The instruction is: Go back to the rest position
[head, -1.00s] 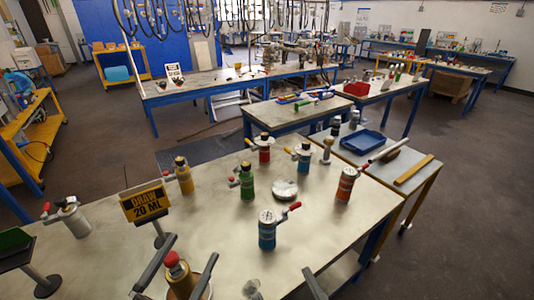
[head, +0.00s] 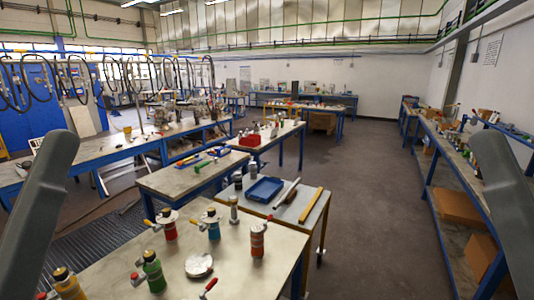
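Neither gripper shows in the head view. A large grey part of my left arm rises along the left edge, and a similar part of my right arm rises along the right edge. On the near bench are a red vessel (head: 168,226), a blue vessel (head: 211,224), a green vessel (head: 153,272), a yellow vessel (head: 68,284) and an orange-red vessel (head: 258,239). A round metal disc (head: 199,265) lies among them. The bench's front part is cut off by the lower edge.
A side table holds a blue tray (head: 264,189) and a yellow bar (head: 311,205). A red bin (head: 250,140) stands on a table behind. Shelving with cardboard boxes (head: 462,207) lines the right wall. The floor (head: 370,210) between is clear.

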